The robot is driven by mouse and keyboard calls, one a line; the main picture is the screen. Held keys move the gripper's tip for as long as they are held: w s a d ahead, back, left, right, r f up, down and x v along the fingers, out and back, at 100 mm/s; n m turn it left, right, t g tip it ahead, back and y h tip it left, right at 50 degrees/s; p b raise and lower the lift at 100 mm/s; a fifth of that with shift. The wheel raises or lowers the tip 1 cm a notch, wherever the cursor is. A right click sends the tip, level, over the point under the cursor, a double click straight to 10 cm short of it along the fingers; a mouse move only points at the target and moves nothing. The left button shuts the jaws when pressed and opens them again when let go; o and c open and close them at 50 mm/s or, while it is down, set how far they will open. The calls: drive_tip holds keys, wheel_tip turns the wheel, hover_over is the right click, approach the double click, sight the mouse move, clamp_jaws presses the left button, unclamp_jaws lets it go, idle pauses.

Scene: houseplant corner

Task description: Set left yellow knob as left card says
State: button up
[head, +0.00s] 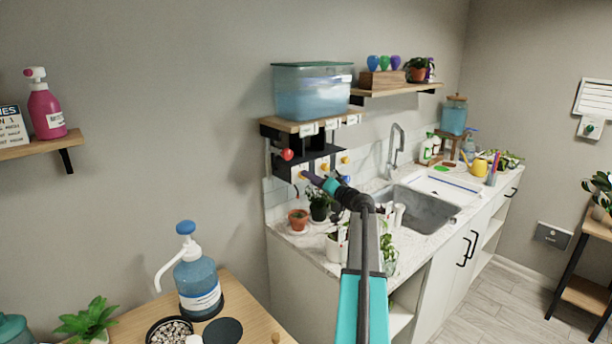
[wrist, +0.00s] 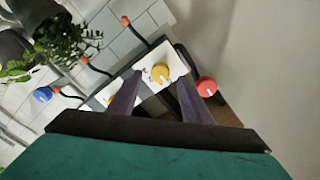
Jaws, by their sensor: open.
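The left yellow knob (wrist: 161,73) sits on a white dial plate in the wrist view. In the head view it is a small yellow spot (head: 302,175) low on the black unit under the water tank. My gripper (wrist: 158,76) is open, with one dark finger on each side of the knob in the picture. I cannot tell whether the fingers touch it. My gripper also shows in the head view (head: 311,179), its tips close to the knob. The left card (head: 308,130) hangs on the shelf edge above; its writing is too small to read.
A red knob (wrist: 207,87) is beside the dial plate, close to one finger. A blue knob (wrist: 42,95) and several orange-tipped hoses are on the other side. Potted plants (head: 298,219) stand on the counter below. A water tank (head: 312,92) sits above.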

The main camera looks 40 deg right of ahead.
drive_tip(key=shift+w+d+p, duration=0.2)
drive_tip(key=shift+w+p, duration=0.25)
drive_tip(key=shift+w, duration=1.15)
drive_tip(key=c, duration=1)
drive_tip(key=shift+a, duration=0.2)
drive_tip(key=shift+c, duration=0.3)
drive_tip(key=shift+d, duration=0.15)
